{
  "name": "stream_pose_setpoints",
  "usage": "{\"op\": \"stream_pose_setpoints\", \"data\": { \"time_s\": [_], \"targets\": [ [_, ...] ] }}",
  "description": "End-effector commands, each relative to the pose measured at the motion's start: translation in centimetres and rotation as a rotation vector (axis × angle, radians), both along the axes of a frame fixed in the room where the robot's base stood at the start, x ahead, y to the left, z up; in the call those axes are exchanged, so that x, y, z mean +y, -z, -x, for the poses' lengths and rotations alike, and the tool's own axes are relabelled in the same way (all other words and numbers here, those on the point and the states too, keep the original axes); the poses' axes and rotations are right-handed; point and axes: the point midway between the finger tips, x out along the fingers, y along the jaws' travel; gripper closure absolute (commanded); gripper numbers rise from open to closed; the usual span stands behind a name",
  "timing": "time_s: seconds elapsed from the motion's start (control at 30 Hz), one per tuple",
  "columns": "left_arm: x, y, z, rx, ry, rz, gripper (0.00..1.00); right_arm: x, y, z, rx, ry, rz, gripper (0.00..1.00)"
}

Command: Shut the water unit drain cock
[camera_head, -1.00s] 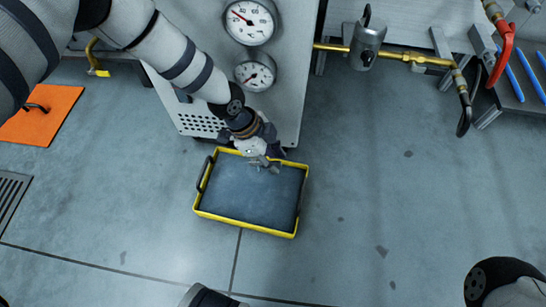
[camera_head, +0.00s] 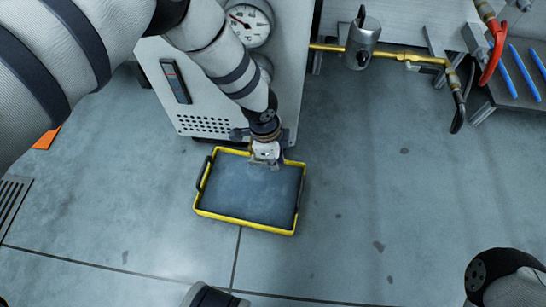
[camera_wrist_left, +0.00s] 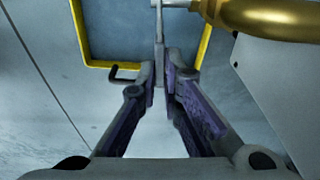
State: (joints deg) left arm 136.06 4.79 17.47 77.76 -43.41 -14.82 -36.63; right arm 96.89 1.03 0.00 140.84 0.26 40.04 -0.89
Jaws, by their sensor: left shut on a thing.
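The drain cock shows in the left wrist view as a rounded brass body (camera_wrist_left: 275,17) at the top right, with a thin grey lever (camera_wrist_left: 158,22) left of it. My left gripper (camera_wrist_left: 162,72) is shut on the lever, whose end lies between the fingertips. In the head view, my left gripper (camera_head: 267,160) is low at the front of the grey water unit (camera_head: 205,95), over the back edge of a tray. There my arm and gripper hide most of the cock. My right gripper is not in view.
A yellow-rimmed tray (camera_head: 245,228) lies on the floor under my left gripper; its rim also shows in the left wrist view (camera_wrist_left: 80,30). A yellow pipe (camera_head: 428,60) runs along the right. A floor grate (camera_head: 10,205) is at the left. The middle-right floor is clear.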

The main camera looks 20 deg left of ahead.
Motion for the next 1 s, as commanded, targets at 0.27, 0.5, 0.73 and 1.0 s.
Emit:
{"op": "stream_pose_setpoints", "data": {
  "time_s": [0.27,0.5,0.73,1.0],
  "targets": [
    [0.1,0.1,0.1,0.003,-0.001,0.0,0.77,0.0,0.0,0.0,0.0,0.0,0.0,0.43],
    [0.1,0.0,0.1,0.002,-0.001,0.001,0.72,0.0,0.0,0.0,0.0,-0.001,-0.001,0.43],
    [0.4,-2.6,0.0,-0.001,0.001,0.001,0.72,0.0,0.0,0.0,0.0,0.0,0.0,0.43],
    [1.3,-9.6,0.3,-0.002,0.0,0.002,0.72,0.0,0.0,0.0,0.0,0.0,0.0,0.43]
  ]
}}
